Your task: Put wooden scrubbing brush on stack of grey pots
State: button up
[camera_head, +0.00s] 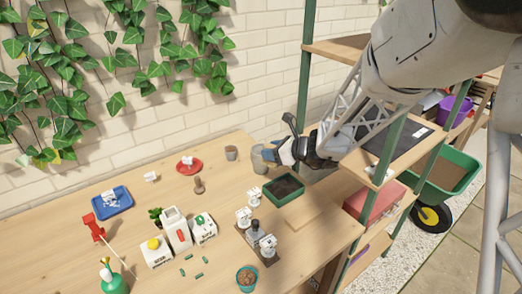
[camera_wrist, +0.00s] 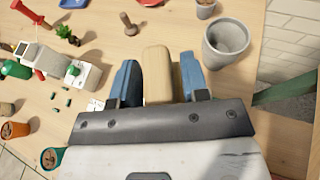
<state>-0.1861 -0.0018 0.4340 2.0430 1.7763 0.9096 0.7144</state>
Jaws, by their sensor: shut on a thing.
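The wooden scrubbing brush (camera_wrist: 158,75) is a tan block held between the two blue fingers of my gripper (camera_wrist: 158,80) in the wrist view. My gripper (camera_head: 287,150) also shows in the head view, above the back right of the table; the brush is hard to make out there. The stack of grey pots (camera_wrist: 228,42) is just right of the fingers in the wrist view, apart from the brush in the picture, its top open.
A small grey pot (camera_head: 231,153) and a wooden dibber (camera_head: 199,186) stand left of the stack. A dark green tray of soil (camera_head: 283,201) lies in front of it. A green-posted shelf (camera_head: 303,95) rises at the right. A red saucer (camera_head: 181,170) and blue tray (camera_head: 98,210) are further left.

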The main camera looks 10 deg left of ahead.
jog(key=shift+w, duration=0.1)
jog(key=w+a, duration=0.2)
jog(key=w, duration=0.3)
jog(key=w+a+f, duration=0.1)
jog(key=w+a, duration=0.1)
jog(key=w, duration=0.2)
jog(key=w+a, duration=0.1)
jog(key=w, duration=0.4)
jog(key=shift+w+a+f, duration=0.25)
jog(key=shift+w+a, duration=0.1)
jog(key=shift+a, duration=0.05)
jog(key=shift+f, duration=1.75)
jog(key=shift+f, duration=0.1)
jog(key=o, duration=0.9)
jog(key=shift+o, duration=0.2)
